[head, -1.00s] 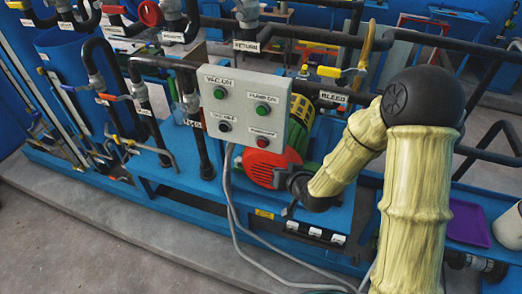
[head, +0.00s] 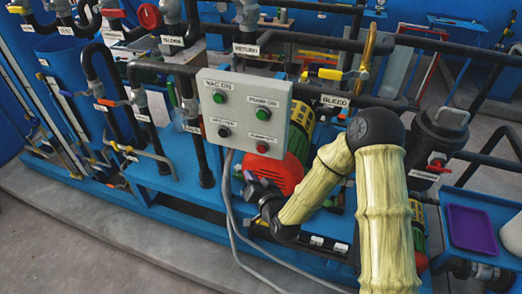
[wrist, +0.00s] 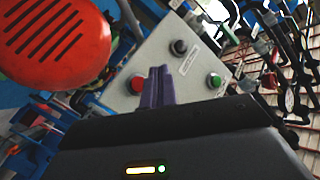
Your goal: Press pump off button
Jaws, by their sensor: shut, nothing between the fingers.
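A grey control box (head: 243,137) carries two green buttons on top, with a black button (head: 223,132) at lower left and a red button (head: 262,147) at lower right. The label above the red button is too small to read. My gripper (head: 248,178) is below the box in the head view, its fingertips hard to make out. In the wrist view, its purple fingers (wrist: 160,70) are together and empty, pointing toward the box face. The red button shows just left of them there (wrist: 138,84), apart from the tips. One green button is hidden there.
A red motor cover (head: 274,172) sits behind and below the box, and is large at upper left in the wrist view. Grey cables (head: 230,215) hang under the box. Black pipes surround it. The floor in front is clear.

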